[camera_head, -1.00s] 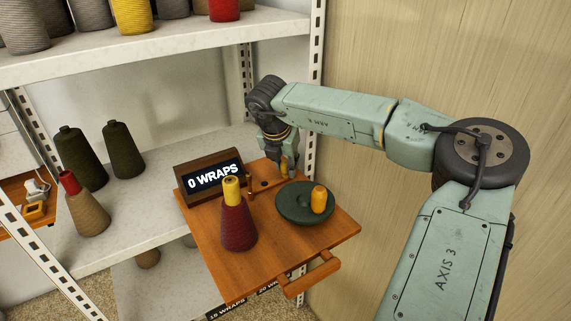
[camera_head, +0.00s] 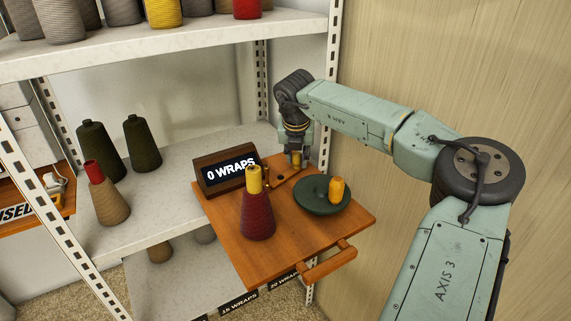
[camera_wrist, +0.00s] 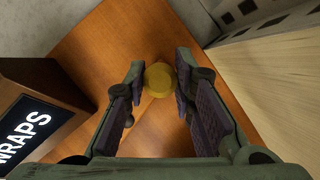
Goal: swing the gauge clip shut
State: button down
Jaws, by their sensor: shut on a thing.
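A small yellow knob (camera_wrist: 160,79), which looks like the handle of the gauge clip, stands at the back of the wooden board (camera_head: 243,262). My gripper (camera_head: 297,164) points down at the board's back corner and is shut on this knob, one finger on each side in the wrist view (camera_wrist: 160,70). A narrow wooden strip seems to run from under the knob, but I cannot tell how far the clip is swung. A sign reading "0 WRAPS" (camera_head: 231,170) stands left of my gripper.
A dark red cone with a yellow top (camera_head: 258,215) stands on the board. A green dish (camera_head: 312,206) with a yellow-orange spool (camera_head: 336,190) sits to the right, close to my gripper. A shelf post (camera_head: 333,60) and a wood-panel wall (camera_head: 440,60) are near my arm.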

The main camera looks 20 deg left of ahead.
jog(key=a+n, duration=0.1)
jog(key=a+n+y, duration=0.1)
jog(key=n, duration=0.1)
jog(key=shift+w+n+g, duration=0.3)
jog(key=shift+w, duration=0.05)
jog(key=shift+a+n+g+y, duration=0.4)
jog(key=shift+a+n+y, duration=0.4)
jog(key=shift+n, duration=0.8)
jog(key=shift+a, duration=0.15)
jog(key=c, duration=1.3)
grip_release()
jog(key=shift+c, duration=0.2)
jog(key=v, duration=1.2)
jog(key=shift+a, duration=0.1)
